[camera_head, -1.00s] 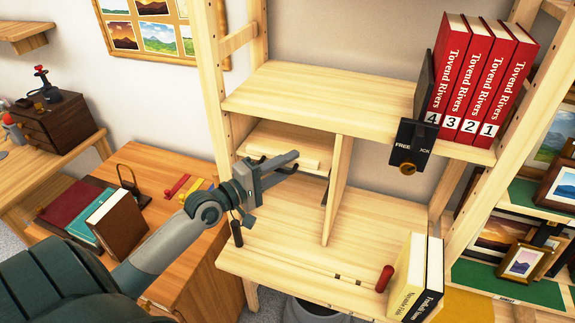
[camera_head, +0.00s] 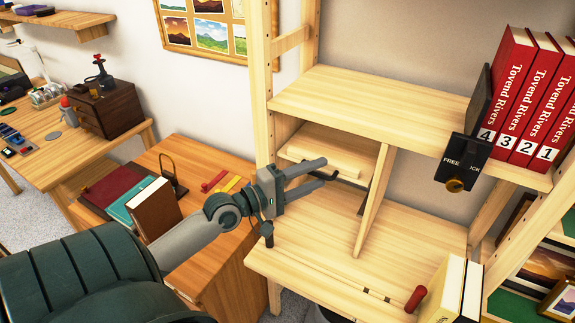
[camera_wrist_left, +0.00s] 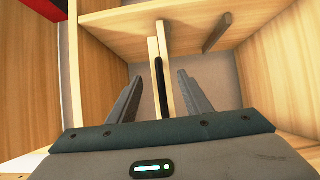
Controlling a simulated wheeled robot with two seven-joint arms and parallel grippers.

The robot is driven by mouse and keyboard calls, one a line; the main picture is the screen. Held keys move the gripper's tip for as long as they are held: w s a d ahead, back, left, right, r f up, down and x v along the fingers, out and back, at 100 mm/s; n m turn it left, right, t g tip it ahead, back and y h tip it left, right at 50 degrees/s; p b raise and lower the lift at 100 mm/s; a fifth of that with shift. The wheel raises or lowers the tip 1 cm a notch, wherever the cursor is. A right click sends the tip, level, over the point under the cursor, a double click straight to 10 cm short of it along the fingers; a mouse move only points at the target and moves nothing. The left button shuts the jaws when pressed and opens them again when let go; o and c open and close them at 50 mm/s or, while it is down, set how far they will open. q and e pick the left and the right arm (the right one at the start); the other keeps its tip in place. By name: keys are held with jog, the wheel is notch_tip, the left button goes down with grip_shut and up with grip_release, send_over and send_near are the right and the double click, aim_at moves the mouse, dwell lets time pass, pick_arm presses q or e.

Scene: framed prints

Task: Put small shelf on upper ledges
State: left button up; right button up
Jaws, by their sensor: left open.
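The small shelf (camera_head: 322,160), a pale board, lies inside the left cubby of the wooden shelving unit, high up under the large top shelf. In the left wrist view, which is rolled sideways, its front edge (camera_wrist_left: 153,75) shows between my fingers, with a black strip along it. My left gripper (camera_head: 324,172) is open at the cubby's front, with gaps between fingers and board. A ledge strip (camera_head: 363,197) shows low on the divider and in the left wrist view (camera_wrist_left: 217,33). The small shelf seems level with the upper ledges; its seating is hidden. My right gripper is out of view.
The divider (camera_head: 375,200) stands right of the cubby. A red-handled tool (camera_head: 415,299) and pale books (camera_head: 452,290) sit on the lower board.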

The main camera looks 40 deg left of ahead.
pick_arm(q)
jog(key=b+v, duration=0.2)
jog(key=v, duration=0.6)
dwell(0.5)
